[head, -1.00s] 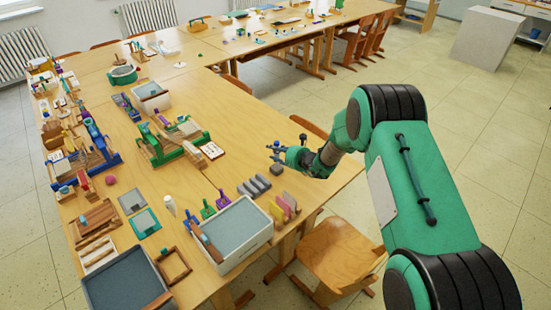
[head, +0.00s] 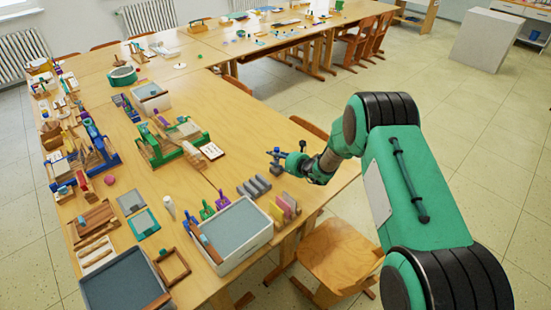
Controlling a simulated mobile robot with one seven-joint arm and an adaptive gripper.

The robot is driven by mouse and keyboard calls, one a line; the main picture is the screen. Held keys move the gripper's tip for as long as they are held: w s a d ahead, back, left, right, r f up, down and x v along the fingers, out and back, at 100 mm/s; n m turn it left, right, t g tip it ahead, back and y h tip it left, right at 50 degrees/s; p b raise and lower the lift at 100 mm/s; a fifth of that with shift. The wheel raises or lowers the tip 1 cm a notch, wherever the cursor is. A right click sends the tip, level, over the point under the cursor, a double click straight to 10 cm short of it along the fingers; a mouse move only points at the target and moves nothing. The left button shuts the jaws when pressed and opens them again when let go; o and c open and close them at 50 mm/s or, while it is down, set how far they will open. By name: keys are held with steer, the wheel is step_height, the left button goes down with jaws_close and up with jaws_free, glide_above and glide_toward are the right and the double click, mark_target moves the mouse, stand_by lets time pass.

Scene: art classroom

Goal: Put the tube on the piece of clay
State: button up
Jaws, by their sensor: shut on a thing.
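My gripper (head: 275,157) is above the right part of the near table. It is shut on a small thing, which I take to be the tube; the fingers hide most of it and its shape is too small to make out. A small dark lump (head: 276,172) shows just below the fingers, perhaps the piece of clay. I cannot tell whether the held thing touches it. Several grey bars (head: 255,186) lie on the table in front of and left of the gripper.
A grey-topped box (head: 262,243) stands at the table's near edge, with pink and yellow pieces (head: 286,205) beside it. A white bottle (head: 169,207) and green tools (head: 206,210) stand to the left. A wooden chair (head: 338,255) is below my arm. The tabletop (head: 245,130) behind the gripper is clear.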

steer(key=shift+f, duration=0.2)
steer(key=o, duration=1.2)
steer(key=shift+r, duration=0.2)
steer(key=shift+s+d+r, duration=0.1)
steer(key=shift+s+d, duration=0.05)
steer(key=shift+d, duration=0.05)
steer(key=p+v, duration=0.2)
steer(key=v, duration=0.9)
steer(key=shift+s+d+r, duration=0.1)
steer(key=shift+s+d, duration=0.05)
